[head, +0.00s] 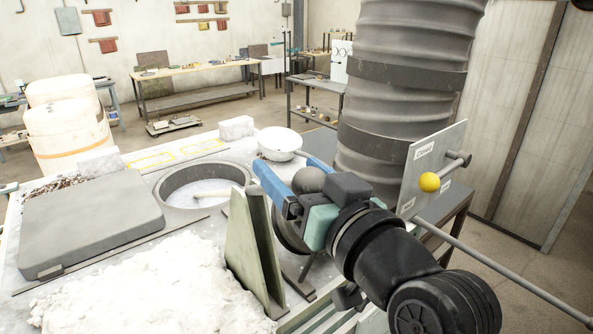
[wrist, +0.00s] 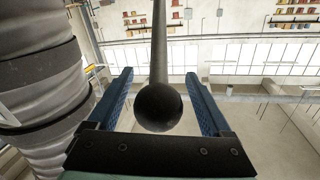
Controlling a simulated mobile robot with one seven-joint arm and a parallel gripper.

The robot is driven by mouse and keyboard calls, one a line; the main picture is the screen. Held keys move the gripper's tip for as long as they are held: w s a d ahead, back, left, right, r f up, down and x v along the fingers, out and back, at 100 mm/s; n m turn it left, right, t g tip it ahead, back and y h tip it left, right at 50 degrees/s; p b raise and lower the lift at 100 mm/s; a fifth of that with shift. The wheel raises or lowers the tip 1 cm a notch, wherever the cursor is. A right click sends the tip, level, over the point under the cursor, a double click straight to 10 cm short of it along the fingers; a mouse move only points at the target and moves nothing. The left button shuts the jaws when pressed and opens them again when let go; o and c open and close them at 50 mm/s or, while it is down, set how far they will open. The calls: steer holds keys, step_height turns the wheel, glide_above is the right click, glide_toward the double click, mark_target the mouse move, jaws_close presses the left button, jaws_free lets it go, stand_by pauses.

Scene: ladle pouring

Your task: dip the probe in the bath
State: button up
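The bath (head: 166,195) is a round grey-rimmed opening in the bench with pale contents. The probe (head: 215,193) is a thin light rod with a dark ball at its near end; its far end shows over the bath, and I cannot tell whether it touches the contents. The rod passes the top of a green upright bracket (head: 246,245). My gripper (head: 284,177) has its blue fingers on both sides of the ball. In the wrist view the ball (wrist: 158,107) lies between the open fingers, with a visible gap on each side.
A grey slab lid (head: 90,225) lies left of the bath, and a white powdery heap (head: 150,285) is in front. A white bowl (head: 279,145) stands behind.

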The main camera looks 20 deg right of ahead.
steer(key=shift+s+d, duration=0.1)
steer(key=shift+s, duration=0.05)
steer(key=s+d+b, duration=0.1)
steer(key=s+b, duration=0.4)
steer(key=s, duration=0.7)
steer(key=shift+s+d, duration=0.35)
steer(key=shift+d, duration=0.05)
